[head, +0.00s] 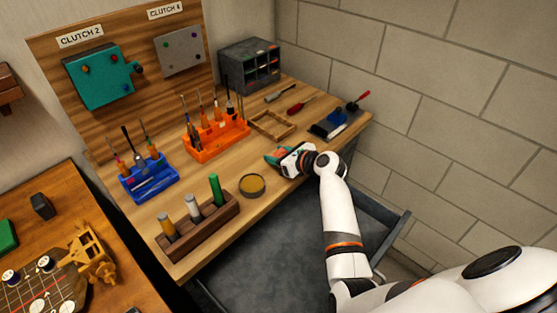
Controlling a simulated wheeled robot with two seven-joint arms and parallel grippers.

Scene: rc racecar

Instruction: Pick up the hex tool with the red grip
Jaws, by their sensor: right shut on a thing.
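My right gripper (277,157) is low over the workbench's front edge, right of the round tin and in front of the wooden frame. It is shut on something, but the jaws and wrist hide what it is. A tool with a red grip (295,107) lies on the bench behind the gripper, near the wooden frame. Another red-gripped tool (363,97) lies at the right end, by a dark and blue item. At this size I cannot tell which is a hex tool. My left gripper is not in view.
An orange tool rack (218,140), a blue tool rack (150,184), a wooden holder with cylinders (200,226) and a round tin (252,185) stand on the bench. An open drawer (275,240) juts out below my right arm. A drawer cabinet (249,66) stands behind.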

